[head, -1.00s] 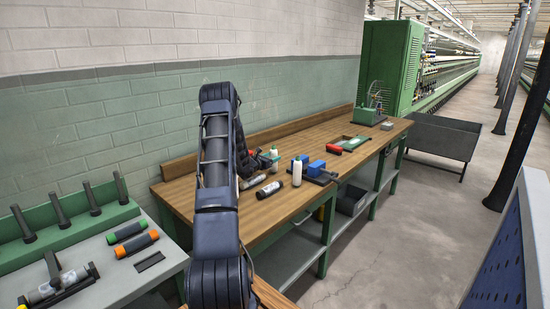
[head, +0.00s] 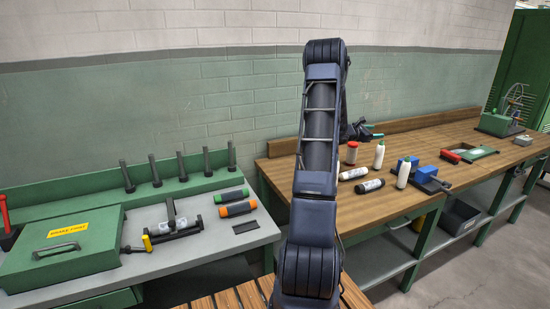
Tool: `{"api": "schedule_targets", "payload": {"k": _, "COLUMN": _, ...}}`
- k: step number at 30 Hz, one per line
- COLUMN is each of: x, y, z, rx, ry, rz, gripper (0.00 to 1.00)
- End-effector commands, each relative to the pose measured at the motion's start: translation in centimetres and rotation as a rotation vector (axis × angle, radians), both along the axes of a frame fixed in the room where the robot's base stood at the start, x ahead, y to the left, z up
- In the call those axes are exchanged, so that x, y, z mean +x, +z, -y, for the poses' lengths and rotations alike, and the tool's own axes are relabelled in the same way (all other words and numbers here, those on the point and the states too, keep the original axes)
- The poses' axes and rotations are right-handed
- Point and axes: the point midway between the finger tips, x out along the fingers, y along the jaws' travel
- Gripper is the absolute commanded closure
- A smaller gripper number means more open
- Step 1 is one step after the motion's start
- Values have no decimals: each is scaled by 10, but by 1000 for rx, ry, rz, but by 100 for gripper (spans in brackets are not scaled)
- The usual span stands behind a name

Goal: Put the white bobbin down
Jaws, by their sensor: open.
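A white bobbin (head: 379,154) with a green tip stands upright on the wooden bench (head: 445,160). A second white bobbin (head: 403,174) with a green tip stands nearer, to its right. My gripper (head: 372,131) is open above and left of the farther white bobbin, apart from it in the picture. Its fingertips show small teal pads. My arm hides part of the gripper and the bench left of it.
A blue device (head: 408,166) and red-handled tool (head: 451,157) sit right. A grey side table (head: 200,240) with pegs stands left.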

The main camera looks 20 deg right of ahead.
Motion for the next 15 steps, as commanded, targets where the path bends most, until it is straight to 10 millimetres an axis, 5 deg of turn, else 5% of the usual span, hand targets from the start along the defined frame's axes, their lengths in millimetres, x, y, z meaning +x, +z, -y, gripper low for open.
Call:
{"api": "schedule_targets", "payload": {"k": 6, "x": -12, "y": 54, "z": -77, "rx": 90, "ry": -88, "rz": 243, "gripper": 40}}
{"api": "schedule_targets", "payload": {"k": 15, "x": -39, "y": 98, "z": -188, "rx": 256, "ry": -201, "rz": 552, "gripper": 40}}
